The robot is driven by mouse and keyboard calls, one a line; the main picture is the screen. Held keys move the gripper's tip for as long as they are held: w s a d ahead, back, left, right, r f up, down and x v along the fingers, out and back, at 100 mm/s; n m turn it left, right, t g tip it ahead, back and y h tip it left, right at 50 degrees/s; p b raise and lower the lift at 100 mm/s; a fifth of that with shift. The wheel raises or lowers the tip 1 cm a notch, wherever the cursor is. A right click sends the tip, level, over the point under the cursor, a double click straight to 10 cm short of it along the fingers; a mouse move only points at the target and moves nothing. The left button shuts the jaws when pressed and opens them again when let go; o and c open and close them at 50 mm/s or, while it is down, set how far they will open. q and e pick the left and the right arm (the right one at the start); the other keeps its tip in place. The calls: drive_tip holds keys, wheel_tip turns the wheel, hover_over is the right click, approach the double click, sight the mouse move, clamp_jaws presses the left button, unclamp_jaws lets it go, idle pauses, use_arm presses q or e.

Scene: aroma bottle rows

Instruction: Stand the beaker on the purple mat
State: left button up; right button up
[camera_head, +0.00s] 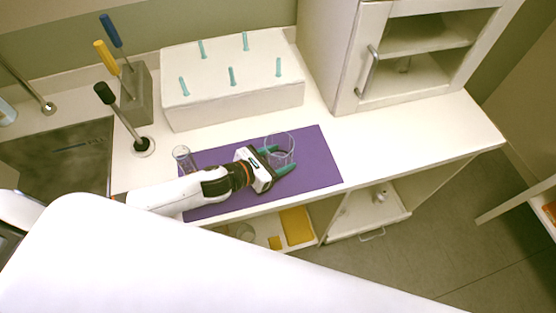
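A clear glass beaker (281,144) appears upright at the right part of the purple mat (318,165). My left gripper (279,159) reaches in from the left, low over the mat. Its two teal fingers lie on either side of the beaker's lower part. I cannot tell whether they press on the glass, or whether the beaker's base touches the mat. My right gripper is not in view.
Another clear glass vessel (183,157) stands at the mat's left edge. Behind the mat is a white block (235,100) with several teal pegs. A white cabinet (346,75) stands at the back right. A grey holder (137,95) with tools and a sink (60,160) are left.

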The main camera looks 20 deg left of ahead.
sight(269, 162)
use_arm(q)
drive_tip(key=o, duration=1.1)
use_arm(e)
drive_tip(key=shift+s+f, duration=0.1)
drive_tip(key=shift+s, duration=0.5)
use_arm(q)
drive_tip(key=shift+s+a+r, duration=0.1)
drive_tip(key=shift+s+a, duration=0.05)
drive_tip(key=shift+s, duration=0.1)
drive_tip(key=b+v, duration=0.1)
drive_tip(key=v, duration=0.5)
drive_tip(key=shift+s+a+b, duration=0.15)
drive_tip(key=shift+b, duration=0.25)
drive_tip(key=shift+s+a+r, duration=0.1)
drive_tip(key=shift+s+r, duration=0.1)
drive_tip(key=shift+r, duration=0.1)
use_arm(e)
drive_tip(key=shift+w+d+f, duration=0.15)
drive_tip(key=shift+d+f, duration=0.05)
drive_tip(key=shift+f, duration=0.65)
